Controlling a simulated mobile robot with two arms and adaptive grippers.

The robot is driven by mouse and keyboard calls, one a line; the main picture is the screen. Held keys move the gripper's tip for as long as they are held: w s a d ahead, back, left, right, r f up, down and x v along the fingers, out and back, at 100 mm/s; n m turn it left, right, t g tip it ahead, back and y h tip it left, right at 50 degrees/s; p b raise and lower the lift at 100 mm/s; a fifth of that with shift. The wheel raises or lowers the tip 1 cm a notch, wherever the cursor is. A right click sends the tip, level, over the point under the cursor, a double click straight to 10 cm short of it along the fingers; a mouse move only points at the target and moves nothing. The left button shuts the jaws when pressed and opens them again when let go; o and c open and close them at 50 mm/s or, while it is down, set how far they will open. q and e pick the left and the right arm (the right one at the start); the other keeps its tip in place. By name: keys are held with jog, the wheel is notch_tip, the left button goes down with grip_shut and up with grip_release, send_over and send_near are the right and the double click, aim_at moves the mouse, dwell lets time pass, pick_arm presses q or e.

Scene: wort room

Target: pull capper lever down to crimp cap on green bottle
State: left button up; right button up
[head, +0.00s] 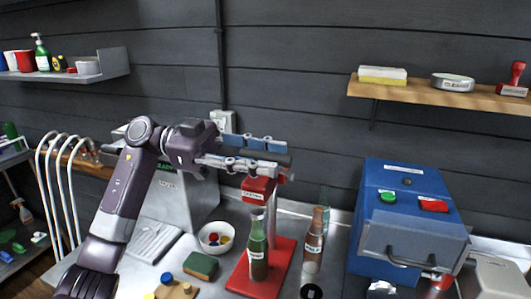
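The red capper (258,187) stands on a red base plate (283,262) on the bench. The green bottle (258,250) stands upright on this plate below the capper head; its mouth is close under the head, and I cannot clearly see the cap. The capper lever has a dark grip (272,158) that lies roughly level above the head. My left gripper (257,154) reaches in from the left at the lever, its blue-padded finger behind the grip and its other finger in front. The fingers look apart, with the grip between them. My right gripper is not in view.
A brown bottle (313,243) stands just right of the capper. A white bowl of caps (215,237) and a green-brown sponge-like block (200,266) lie left. A blue machine (405,215) fills the right of the bench. A wooden shelf (430,91) hangs above it.

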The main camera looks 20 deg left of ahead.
pick_arm(q)
grip_shut()
jog(key=shift+f, duration=0.15)
